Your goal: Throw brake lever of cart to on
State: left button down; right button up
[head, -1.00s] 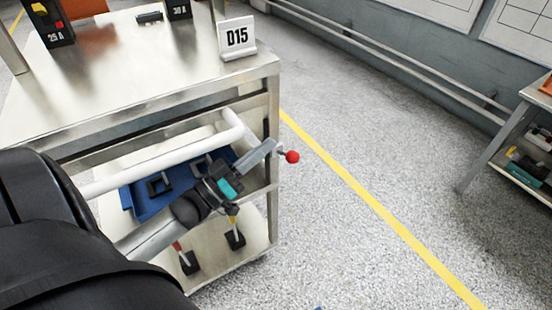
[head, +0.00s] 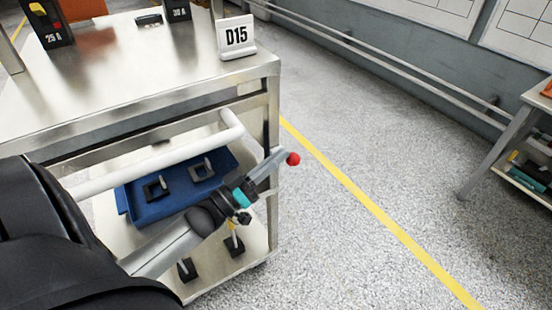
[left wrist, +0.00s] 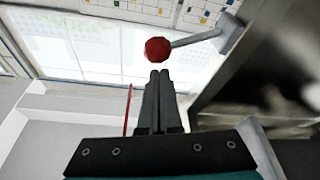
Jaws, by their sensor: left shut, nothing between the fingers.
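The brake lever's red ball knob (head: 293,159) sticks out from the right side of the metal cart (head: 130,75), near its corner post. In the left wrist view the knob (left wrist: 158,49) sits on a thin metal rod running right to a bracket (left wrist: 231,32). My left gripper (head: 284,153) is shut and empty, reaching across the cart's end towards the knob. In the left wrist view its fingertips (left wrist: 160,73) are just below the knob; I cannot tell whether they touch. In the head view the gripper hides most of the lever rod. My right gripper is not in view.
The cart's white push handle (head: 150,165) runs just behind my left arm. A blue tray (head: 180,195) is on the lower shelf. A D15 sign (head: 237,38) stands on the cart top. Open floor with a yellow line (head: 360,195) lies right, then another table (head: 535,95).

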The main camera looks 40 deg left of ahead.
pick_arm(q)
jog(key=shift+d+f+m, duration=0.1)
jog(key=shift+f+m, duration=0.05)
jog(key=shift+m, duration=0.25)
jog(key=shift+f+m, duration=0.1)
jog(key=shift+m, duration=0.2)
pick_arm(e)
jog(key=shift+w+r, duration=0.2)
